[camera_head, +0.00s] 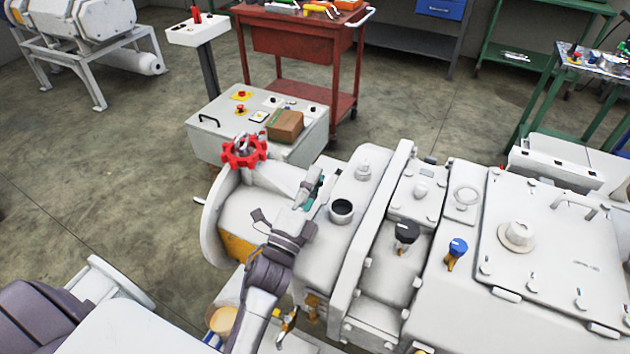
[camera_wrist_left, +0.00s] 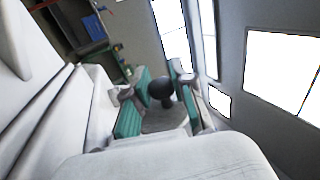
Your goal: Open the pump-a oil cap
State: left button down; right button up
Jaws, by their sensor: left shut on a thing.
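My left gripper (camera_head: 314,188) is above the white pump body (camera_head: 345,262), to the left of an open filler neck (camera_head: 341,211) with a dark hole and no cap on it. In the left wrist view, the green-padded fingers of my left gripper (camera_wrist_left: 158,101) are shut on a dark, rounded oil cap (camera_wrist_left: 161,89). The cap is held up, clear of the neck, and the fingers hide part of it. In the head view the cap cannot be made out. My right gripper is not in view.
A red handwheel (camera_head: 244,151) stands just left of my left gripper. A black knob (camera_head: 406,232) and a blue-topped valve (camera_head: 456,250) rise from the pump on the right. A control box (camera_head: 215,137) with a cardboard box (camera_head: 285,125) is behind. Floor at left is clear.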

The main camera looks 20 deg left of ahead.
pick_arm(q)
jog(key=shift+f, duration=0.1)
jog(key=c, duration=1)
grip_release()
jog(key=shift+r, duration=0.2)
notch_tip(320, 180, up, 10)
jog(key=shift+f, duration=0.15)
